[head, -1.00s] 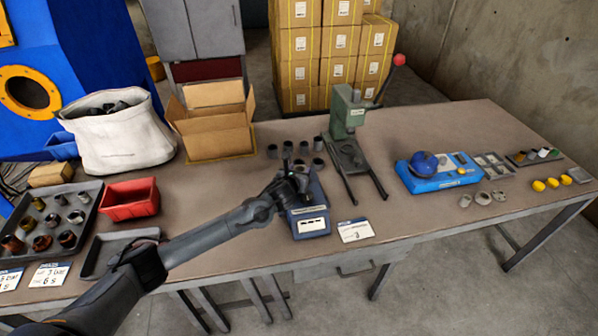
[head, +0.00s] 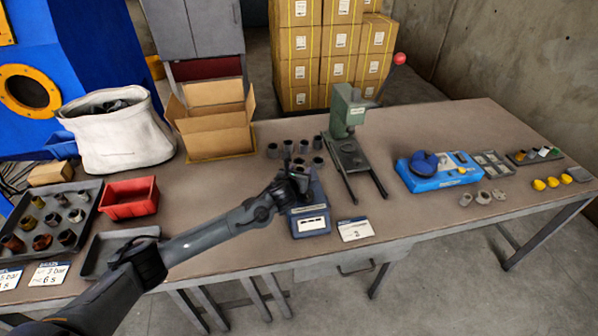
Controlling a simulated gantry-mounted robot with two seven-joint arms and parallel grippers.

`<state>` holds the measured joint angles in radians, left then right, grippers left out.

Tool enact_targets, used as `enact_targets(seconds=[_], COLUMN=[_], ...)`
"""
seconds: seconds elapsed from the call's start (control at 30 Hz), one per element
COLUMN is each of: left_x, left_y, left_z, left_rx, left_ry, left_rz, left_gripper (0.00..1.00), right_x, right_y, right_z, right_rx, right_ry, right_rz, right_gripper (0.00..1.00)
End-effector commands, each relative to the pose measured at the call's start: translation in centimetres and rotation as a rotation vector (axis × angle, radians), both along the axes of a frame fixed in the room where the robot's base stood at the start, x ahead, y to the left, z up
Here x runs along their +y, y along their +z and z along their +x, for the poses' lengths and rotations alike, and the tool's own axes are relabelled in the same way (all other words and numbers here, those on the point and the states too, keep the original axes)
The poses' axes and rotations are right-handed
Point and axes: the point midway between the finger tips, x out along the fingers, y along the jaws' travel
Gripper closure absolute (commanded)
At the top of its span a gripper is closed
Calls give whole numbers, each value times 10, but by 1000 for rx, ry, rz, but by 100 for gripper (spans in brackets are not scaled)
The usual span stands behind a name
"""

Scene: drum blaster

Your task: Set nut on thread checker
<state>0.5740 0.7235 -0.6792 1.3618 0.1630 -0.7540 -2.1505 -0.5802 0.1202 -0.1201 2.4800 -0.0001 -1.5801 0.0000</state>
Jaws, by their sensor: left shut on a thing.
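The blue device with a white label (head: 311,224), which looks like the thread checker, stands near the front edge of the table at the middle of the head view. My left gripper (head: 299,178) is over its rear part, pointing down. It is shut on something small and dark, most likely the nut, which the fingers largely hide. I cannot tell whether the nut touches the checker, because the gripper covers the checker's top. My right gripper is not in view.
Several grey cylindrical parts (head: 287,146) stand just behind the checker. A green press (head: 347,112) with a red-knobbed lever is to their right. A label card (head: 355,229) lies beside the checker. A red bin (head: 129,198) and a parts tray (head: 85,198) are at left.

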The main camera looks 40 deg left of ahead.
Motion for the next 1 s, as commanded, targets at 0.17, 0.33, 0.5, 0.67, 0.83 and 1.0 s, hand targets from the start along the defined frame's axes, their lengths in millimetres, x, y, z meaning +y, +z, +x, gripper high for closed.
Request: enact_targets(seconds=[0.17, 0.33, 0.5, 0.67, 0.83, 1.0], left_x=[0, 0, 0, 0, 0, -1], left_y=[-3, -6, -10, -9, -10, -6], left_z=[0, 0, 0, 0, 0, -4], left_rx=[-2, -2, -3, -2, 0, 0], left_ry=[0, 0, 0, 0, 0, 1], left_rz=[0, 0, 0, 0, 0, 1], left_gripper=[85, 85, 85, 36, 36, 36], right_x=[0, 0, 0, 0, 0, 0], right_y=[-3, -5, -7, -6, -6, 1], right_z=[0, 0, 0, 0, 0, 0], right_rx=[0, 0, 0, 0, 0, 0], right_ry=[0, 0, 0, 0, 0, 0], right_rz=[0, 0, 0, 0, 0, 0], right_gripper=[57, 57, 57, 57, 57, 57])
